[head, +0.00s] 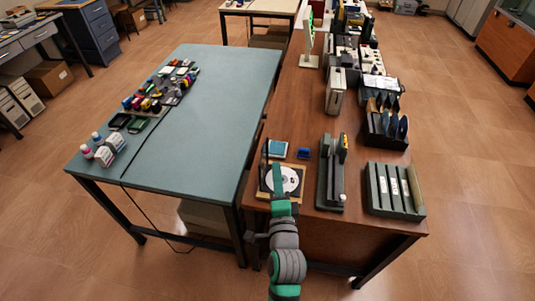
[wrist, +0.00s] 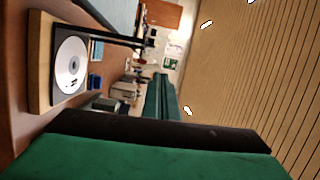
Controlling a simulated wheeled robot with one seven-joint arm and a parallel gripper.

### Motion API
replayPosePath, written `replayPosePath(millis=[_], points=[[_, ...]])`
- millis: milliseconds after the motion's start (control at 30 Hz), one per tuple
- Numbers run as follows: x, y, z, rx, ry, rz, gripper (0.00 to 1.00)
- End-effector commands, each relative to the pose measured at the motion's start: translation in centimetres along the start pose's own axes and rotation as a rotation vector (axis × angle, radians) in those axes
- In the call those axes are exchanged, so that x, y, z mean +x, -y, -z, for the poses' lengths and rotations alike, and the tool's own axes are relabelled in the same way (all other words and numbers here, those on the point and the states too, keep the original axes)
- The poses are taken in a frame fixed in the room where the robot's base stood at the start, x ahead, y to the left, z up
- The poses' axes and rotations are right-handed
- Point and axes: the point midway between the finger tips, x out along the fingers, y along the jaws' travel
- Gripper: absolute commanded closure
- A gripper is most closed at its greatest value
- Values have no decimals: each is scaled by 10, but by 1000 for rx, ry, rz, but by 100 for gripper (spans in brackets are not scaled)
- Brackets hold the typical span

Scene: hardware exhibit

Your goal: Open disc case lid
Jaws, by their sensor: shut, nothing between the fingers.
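The disc case (head: 291,181) lies on the wooden table near its front left corner, and a silver-white disc shows in its dark tray. It also shows in the wrist view (wrist: 58,92), on a light wooden base. Its dark lid (head: 265,158) stands up from the tray, roughly upright; it shows as a thin dark panel nearly edge-on in the wrist view (wrist: 112,37). My gripper (head: 277,169) is shut and empty beside the lid, over the left part of the case, and hides some of it. Whether it touches the lid I cannot tell.
A small blue item (head: 303,153) and a light blue box (head: 277,148) lie behind the case. A teal table (head: 205,135) stands to the left.

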Motion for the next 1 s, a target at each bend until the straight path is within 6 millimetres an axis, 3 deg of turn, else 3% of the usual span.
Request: replayPosePath(millis=[100, 267, 867, 1000], points=[[-19, -13, 15, 53, -9, -50, 100], [-19, -16, 18, 73, -8, -65, 100], [78, -21, 18, 68, -8, -62, 100], [82, -22, -1, 68, -8, -64, 100]])
